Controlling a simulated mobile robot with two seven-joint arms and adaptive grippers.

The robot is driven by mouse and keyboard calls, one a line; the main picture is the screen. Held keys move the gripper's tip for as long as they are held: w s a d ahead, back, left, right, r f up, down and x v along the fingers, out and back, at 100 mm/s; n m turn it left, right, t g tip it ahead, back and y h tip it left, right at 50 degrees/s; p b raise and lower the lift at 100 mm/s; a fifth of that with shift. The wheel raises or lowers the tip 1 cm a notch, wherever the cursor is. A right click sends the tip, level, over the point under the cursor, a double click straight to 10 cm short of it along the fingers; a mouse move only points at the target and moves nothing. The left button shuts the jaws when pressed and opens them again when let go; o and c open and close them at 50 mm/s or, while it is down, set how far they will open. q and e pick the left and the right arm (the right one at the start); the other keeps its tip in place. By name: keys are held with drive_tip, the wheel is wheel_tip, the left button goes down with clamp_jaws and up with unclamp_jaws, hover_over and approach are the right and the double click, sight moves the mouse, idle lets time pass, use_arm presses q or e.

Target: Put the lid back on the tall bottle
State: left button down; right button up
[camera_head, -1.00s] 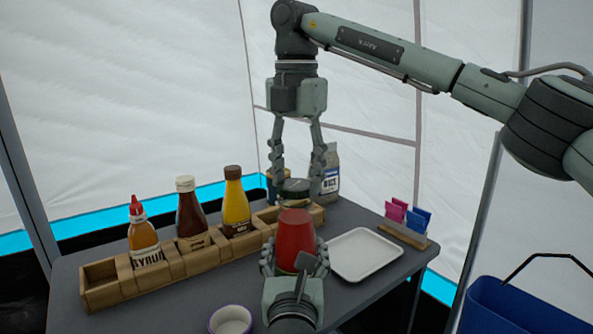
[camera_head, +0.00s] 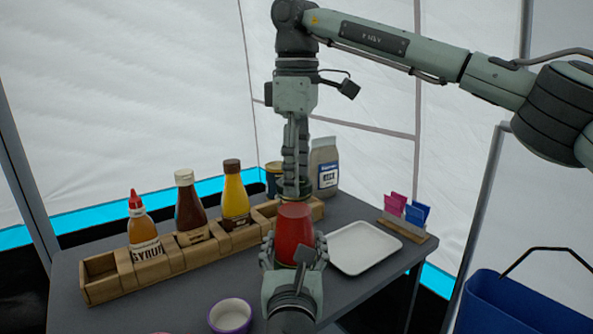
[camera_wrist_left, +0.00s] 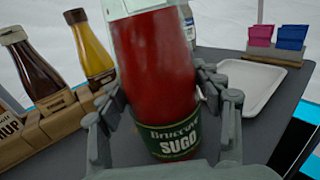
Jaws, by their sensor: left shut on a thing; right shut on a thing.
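The tall bottle (camera_head: 294,230) holds red sauce and stands upright on the table. In the left wrist view the bottle (camera_wrist_left: 157,75) has a dark green label reading SUGO. My left gripper (camera_head: 295,252) is shut around its body; its fingers also show on both sides in the left wrist view (camera_wrist_left: 160,103). My right gripper (camera_head: 296,190) points down from above and is shut on the lid (camera_head: 303,197), right at the bottle's mouth. The fingers hide most of the lid, so I cannot tell whether it is seated or threaded.
A wooden rack (camera_head: 180,260) holds a syrup bottle (camera_head: 143,235), a brown sauce bottle (camera_head: 189,208) and a yellow bottle (camera_head: 236,200). A white tray (camera_head: 364,248) lies to the right, a sachet holder (camera_head: 403,232) beyond it. A bowl (camera_head: 230,315) sits in front.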

drive_tip(key=shift+m, duration=0.9)
drive_tip(key=o, duration=0.8)
drive_tip(key=shift+r, duration=0.1)
drive_tip(key=shift+r, duration=2.2)
drive_tip(key=shift+c, duration=0.4)
